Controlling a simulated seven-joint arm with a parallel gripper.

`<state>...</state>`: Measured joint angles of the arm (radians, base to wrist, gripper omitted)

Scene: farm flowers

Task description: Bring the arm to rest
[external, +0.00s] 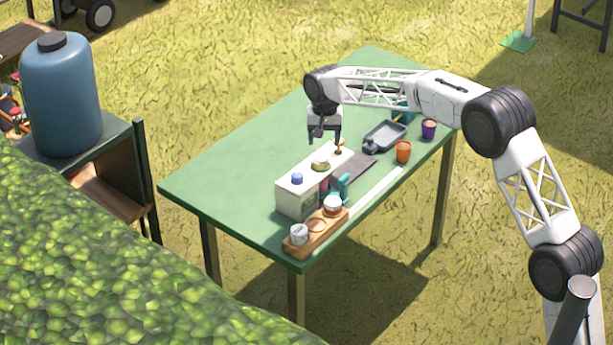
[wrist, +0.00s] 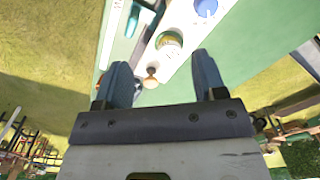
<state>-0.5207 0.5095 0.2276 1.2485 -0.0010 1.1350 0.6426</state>
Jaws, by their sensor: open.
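My arm reaches in from the right over a green table (external: 225,165). My gripper (external: 324,142) points down above the far end of a long white box (external: 297,200). In the wrist view the two dark fingers of my gripper (wrist: 158,62) stand wide apart. The white box (wrist: 187,32) shows beyond them with a blue knob (wrist: 206,7) and a round yellowish-green item (wrist: 169,42). A small brown knobbed thing (wrist: 151,76) appears between the fingers in that view.
A wooden tray (external: 318,238) with jars sits at the near corner. A teal item (external: 344,185) stands beside the box. A dark tray (external: 384,136), an orange cup (external: 403,151) and a purple cup (external: 429,128) are along the right side. The table's left half is clear.

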